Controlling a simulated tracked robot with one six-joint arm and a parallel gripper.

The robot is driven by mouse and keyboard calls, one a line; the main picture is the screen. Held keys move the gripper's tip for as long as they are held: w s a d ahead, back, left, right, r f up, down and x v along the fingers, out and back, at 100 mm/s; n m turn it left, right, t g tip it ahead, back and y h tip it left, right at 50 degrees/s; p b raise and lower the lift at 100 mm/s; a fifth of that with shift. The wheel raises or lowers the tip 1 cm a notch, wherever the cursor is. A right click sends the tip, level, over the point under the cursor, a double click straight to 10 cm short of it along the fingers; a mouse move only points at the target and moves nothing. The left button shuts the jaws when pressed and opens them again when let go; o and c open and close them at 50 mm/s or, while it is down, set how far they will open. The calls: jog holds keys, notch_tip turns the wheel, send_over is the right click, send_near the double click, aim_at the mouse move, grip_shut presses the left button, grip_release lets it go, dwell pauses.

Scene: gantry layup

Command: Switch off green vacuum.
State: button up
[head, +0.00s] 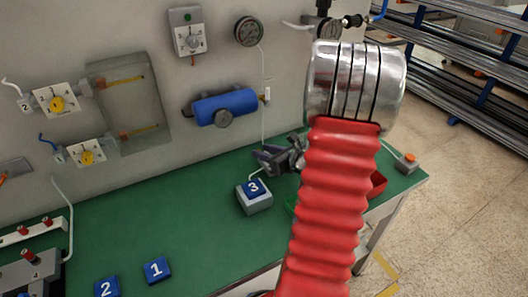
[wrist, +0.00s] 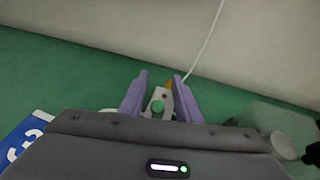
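In the wrist view, a small pale fitting (wrist: 163,97) with a round green knob (wrist: 158,106) and an orange tip lies between the two purple fingers of my gripper (wrist: 159,80). The fingers are apart, one on each side of it; I cannot tell whether they touch it. A thin white hose (wrist: 207,42) comes down to it from above. In the head view, my gripper (head: 262,155) hangs over the green bench, just above the grey block labelled 3. The green-knobbed fitting cannot be made out there, and my arm hides part of the bench.
The grey block with the blue 3 label (head: 254,189) is close below my gripper. Blue labels 1 (head: 157,270) and 2 (head: 107,287) lie at the front. Yellow-knobbed fittings (head: 57,104) and a blue cylinder (head: 225,106) are on the wall. The middle of the green bench (head: 180,220) is clear.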

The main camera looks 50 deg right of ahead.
jog(key=shift+w, duration=0.1)
jog(key=shift+c, duration=0.2)
grip_shut()
jog(key=shift+t, duration=0.3)
jog(key=shift+s+a+r+t, duration=0.15)
jog(key=shift+s+t, duration=0.25)
jog(key=shift+t, duration=0.7)
jog(key=shift+o, duration=0.2)
grip_release()
jog(key=shift+r, duration=0.15)
jog(key=shift+s, duration=0.1)
jog(key=s, duration=0.4)
jog(key=s+r, duration=0.1)
jog(key=s, duration=0.4)
jog(key=s+a+r, duration=0.1)
jog(key=s, duration=0.3)
jog(key=shift+s+a, duration=0.1)
jog(key=shift+s, duration=0.1)
